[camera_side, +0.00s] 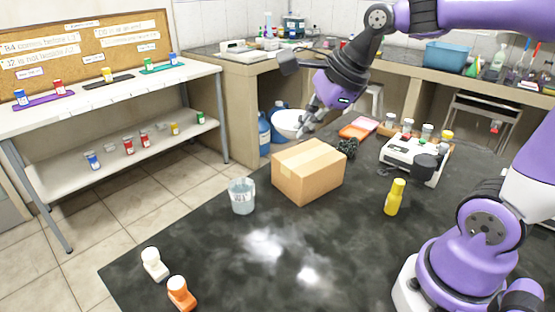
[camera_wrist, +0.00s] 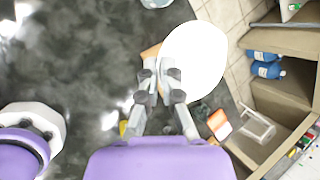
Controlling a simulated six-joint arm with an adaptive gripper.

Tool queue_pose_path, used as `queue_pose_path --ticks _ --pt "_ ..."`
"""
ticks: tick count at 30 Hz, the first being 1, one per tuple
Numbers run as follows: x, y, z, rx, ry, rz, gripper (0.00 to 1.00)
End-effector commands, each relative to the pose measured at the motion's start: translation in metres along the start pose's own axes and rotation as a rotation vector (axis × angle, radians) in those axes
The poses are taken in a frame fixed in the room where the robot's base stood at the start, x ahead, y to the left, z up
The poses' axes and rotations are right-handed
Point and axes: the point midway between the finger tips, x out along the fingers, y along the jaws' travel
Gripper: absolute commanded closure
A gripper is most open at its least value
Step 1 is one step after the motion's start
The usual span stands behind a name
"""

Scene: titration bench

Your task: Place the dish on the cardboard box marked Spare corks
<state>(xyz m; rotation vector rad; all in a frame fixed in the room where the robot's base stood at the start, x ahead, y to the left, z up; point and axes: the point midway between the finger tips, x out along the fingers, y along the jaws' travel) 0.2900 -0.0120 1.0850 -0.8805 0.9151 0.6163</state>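The white dish (camera_side: 287,122) is held in the air above and behind the cardboard box. My gripper (camera_side: 303,132) is shut on the right edge of its rim. In the wrist view the dish (camera_wrist: 200,65) hangs out to the right of the fingers (camera_wrist: 160,75), its rim between the fingertips. The cardboard box (camera_side: 308,172) stands closed on the dark bench top. I cannot read any marking on it. In the wrist view only a small tan corner of the box (camera_wrist: 150,52) shows; the dish hides most of it.
A beaker (camera_side: 242,196) stands left of the box, a yellow bottle (camera_side: 395,197) to its right. A black clustered object (camera_side: 347,148) is close behind the box's right side. A white device (camera_side: 413,158) is further right. The bench front is mostly clear.

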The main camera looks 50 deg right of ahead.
Motion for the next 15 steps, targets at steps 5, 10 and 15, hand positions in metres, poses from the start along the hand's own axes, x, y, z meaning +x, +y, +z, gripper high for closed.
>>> queue_pose_path --ticks 5,10,15 --pt "0.027 -0.02 -0.047 0.01 0.004 0.006 1.0" --pt "0.045 -0.035 -0.076 0.001 0.0 0.006 1.0" --pt "0.053 -0.04 -0.088 -0.004 -0.002 0.004 1.0"
